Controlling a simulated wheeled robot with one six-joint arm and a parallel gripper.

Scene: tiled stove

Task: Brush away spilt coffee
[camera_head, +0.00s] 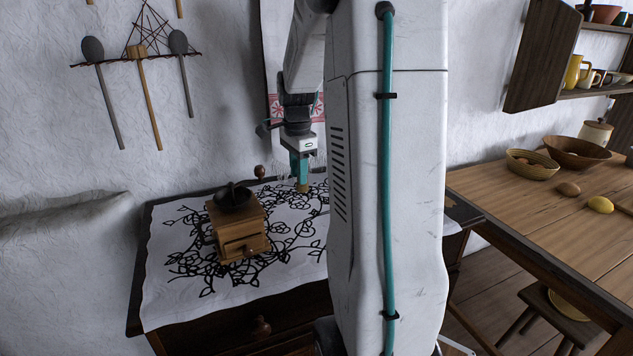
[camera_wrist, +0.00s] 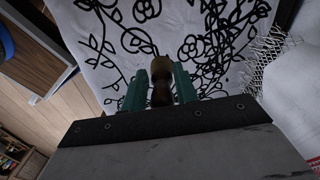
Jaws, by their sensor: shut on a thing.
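My gripper (camera_head: 300,172) hangs over the right part of the white cloth (camera_head: 165,285) with its black flower pattern, to the right of the coffee grinder. Its teal fingers (camera_wrist: 160,88) are closed around a dark brown turned wooden thing (camera_wrist: 161,72), likely the brush handle. A small tan end (camera_head: 303,188) shows below the fingers, close to the cloth; I cannot tell whether it touches. The wooden coffee grinder (camera_head: 238,230) stands upright on the cloth. I cannot make out spilt coffee among the dark pattern lines.
The cloth covers a dark wooden chest (camera_head: 235,325) against the white wall. A dark round knob (camera_head: 260,171) shows behind the grinder. My arm hides the cloth's right part. At right, a wooden table (camera_head: 540,215) carries bowls (camera_head: 575,152). A stool (camera_head: 550,305) stands below.

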